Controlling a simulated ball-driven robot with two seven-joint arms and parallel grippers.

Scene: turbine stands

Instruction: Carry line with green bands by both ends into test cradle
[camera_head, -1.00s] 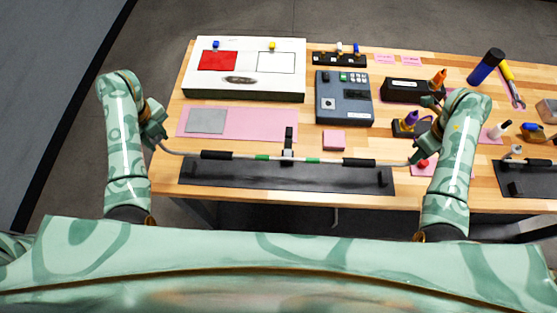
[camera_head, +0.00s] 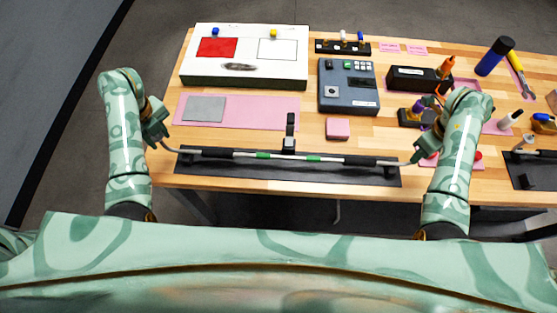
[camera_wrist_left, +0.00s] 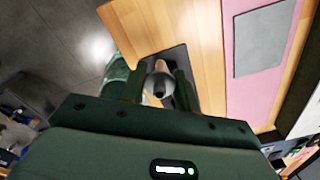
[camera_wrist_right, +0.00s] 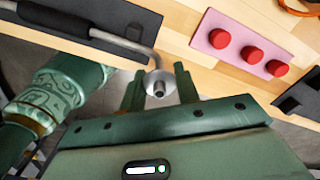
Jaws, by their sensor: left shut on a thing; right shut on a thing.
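The line (camera_head: 285,157), a thin pale rod with green bands (camera_head: 263,155) and black sleeves (camera_head: 222,152), runs nearly level between my grippers. My left gripper (camera_head: 160,139) is shut on its bent left end; its grey end fitting (camera_wrist_left: 159,84) shows between the fingers. My right gripper (camera_head: 422,153) is shut on the right end, whose round fitting (camera_wrist_right: 159,84) shows in the right wrist view. The test cradle (camera_head: 290,176), a long black base with small end posts and a taller central upright (camera_head: 290,124), lies under the line. I cannot tell whether the line touches it.
A pink mat (camera_head: 265,112) with a grey sheet lies behind the cradle's left half. A grey instrument box (camera_head: 347,86) and pink block (camera_head: 338,128) stand behind it. Red knobs on a pink plate (camera_wrist_right: 250,53) are beside my right gripper. Another black stand (camera_head: 525,175) is far right.

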